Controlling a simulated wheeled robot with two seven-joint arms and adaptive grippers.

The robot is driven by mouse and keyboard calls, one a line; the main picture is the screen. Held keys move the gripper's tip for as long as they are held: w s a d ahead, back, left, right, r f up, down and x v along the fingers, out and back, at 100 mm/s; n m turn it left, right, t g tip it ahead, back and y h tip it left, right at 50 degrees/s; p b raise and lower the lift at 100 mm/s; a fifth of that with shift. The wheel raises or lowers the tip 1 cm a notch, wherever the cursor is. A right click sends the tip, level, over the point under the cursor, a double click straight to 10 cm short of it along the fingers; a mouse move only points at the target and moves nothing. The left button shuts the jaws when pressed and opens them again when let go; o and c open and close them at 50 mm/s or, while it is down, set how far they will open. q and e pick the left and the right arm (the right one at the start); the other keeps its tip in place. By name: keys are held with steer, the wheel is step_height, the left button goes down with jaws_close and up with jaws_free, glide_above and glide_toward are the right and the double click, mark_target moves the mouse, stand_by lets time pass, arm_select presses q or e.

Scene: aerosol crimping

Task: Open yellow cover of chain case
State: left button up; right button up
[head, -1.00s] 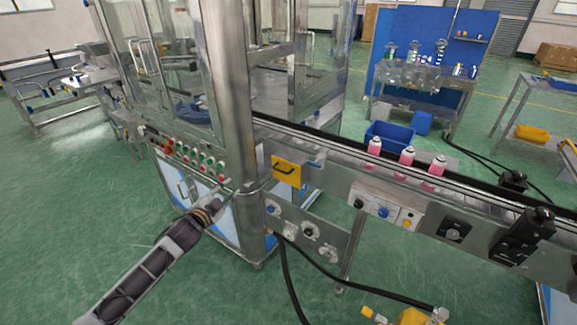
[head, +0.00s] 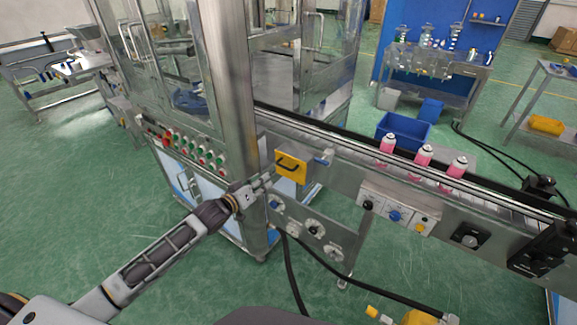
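The yellow cover (head: 291,168) with a dark handle is on the side of the conveyor, beside the machine's front corner post. It appears shut. My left gripper (head: 268,181) reaches in from the left, in front of the post, with its fingertips just left of the cover. It looks apart from the handle, though the depth is hard to judge. The fingers are small in the picture, and their opening cannot be made out. My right gripper is not in view.
The conveyor (head: 350,158) runs to the right with pink spray cans (head: 424,160) on it. Below are knobs and a switch box (head: 395,213). A panel of coloured buttons (head: 188,152) is left of the post. A blue bin (head: 403,131) stands behind the conveyor.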

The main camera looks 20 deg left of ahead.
mark_target(285, 167)
arm_select(q)
steer(key=n, duration=1.1)
steer(key=shift+w+d+n+h, duration=0.2)
steer(key=shift+d+n+h, duration=0.1)
steer(key=shift+d, duration=0.1)
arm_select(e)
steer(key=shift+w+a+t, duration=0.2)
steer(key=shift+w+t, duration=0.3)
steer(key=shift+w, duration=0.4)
arm_select(q)
steer(key=shift+w, duration=0.2)
steer(key=shift+x, duration=6.65)
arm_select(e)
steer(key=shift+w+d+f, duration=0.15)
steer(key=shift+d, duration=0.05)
arm_select(q)
steer(key=shift+f, duration=0.1)
